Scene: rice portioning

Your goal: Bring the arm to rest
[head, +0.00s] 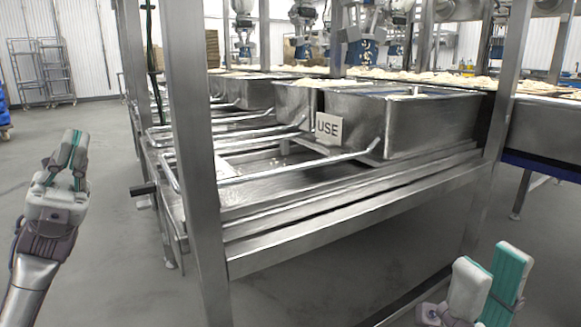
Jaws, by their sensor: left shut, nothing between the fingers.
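My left gripper (71,145) is at the left of the head view, pointing up above the bare floor. Its grey and teal fingers are together with nothing between them. It is apart from the steel frame. My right gripper (491,263) is at the lower right, in front of the frame. Its two fingers stand apart and I see nothing between them. Most of the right arm is out of view.
A steel frame (350,212) fills the middle, with upright posts and protruding handle bars. Pale food lies behind. Wire racks (42,72) stand far left. The floor (120,240) at left is clear.

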